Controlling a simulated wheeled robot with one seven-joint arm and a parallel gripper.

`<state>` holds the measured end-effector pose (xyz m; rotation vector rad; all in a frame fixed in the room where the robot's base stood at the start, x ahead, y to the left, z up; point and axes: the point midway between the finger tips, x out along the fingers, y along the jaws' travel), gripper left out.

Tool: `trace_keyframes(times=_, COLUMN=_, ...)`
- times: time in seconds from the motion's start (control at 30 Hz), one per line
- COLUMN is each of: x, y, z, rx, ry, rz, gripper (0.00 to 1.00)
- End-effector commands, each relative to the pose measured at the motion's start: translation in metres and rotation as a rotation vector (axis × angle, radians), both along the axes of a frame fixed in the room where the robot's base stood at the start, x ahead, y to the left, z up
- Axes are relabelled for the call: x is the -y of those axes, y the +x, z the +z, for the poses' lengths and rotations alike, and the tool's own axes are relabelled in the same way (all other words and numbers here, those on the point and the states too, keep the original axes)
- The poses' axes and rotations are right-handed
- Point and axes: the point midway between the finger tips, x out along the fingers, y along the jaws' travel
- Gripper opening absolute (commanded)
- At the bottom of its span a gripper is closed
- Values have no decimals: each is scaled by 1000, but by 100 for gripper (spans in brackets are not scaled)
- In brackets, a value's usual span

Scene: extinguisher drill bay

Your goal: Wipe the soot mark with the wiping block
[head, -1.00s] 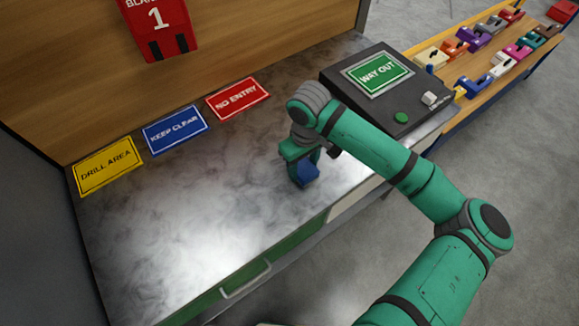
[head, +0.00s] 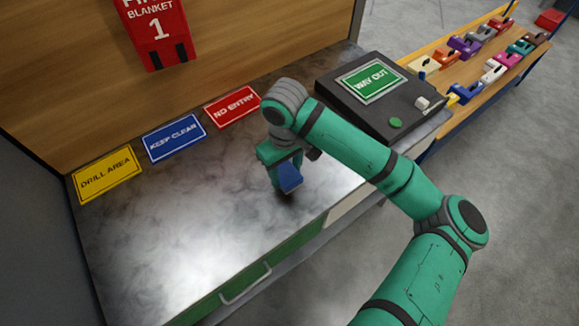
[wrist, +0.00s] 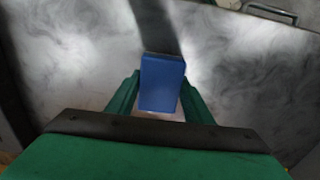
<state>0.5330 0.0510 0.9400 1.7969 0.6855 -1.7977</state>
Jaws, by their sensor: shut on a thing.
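The wiping block is a blue block (head: 288,176), held in my gripper (head: 279,164) over the right part of the metal bench top. In the wrist view the block (wrist: 162,82) sits between the two green fingers of my gripper (wrist: 161,92), which is shut on it. I cannot tell whether the block touches the bench top (head: 190,225). The bench top has mottled dark and light patches with a bright glare. I cannot pick out a distinct soot mark among them. The surface under the block is hidden.
Yellow (head: 107,176), blue (head: 174,138) and red (head: 232,106) signs lie along the bench's back. A black box with a green WAY OUT sign (head: 372,80) stands at the right end. A red blanket pouch (head: 155,30) hangs on the wooden wall. The bench's left and front middle are clear.

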Motion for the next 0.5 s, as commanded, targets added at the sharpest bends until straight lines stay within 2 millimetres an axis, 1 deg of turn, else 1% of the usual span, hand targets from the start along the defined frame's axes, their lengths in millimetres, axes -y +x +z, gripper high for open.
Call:
trace_keyframes(times=0.3, x=-1, y=0, z=29, rx=2, ry=1, rz=2, gripper=26)
trace_keyframes(times=0.5, x=-1, y=0, z=37, rx=1, ry=0, rz=1, gripper=26)
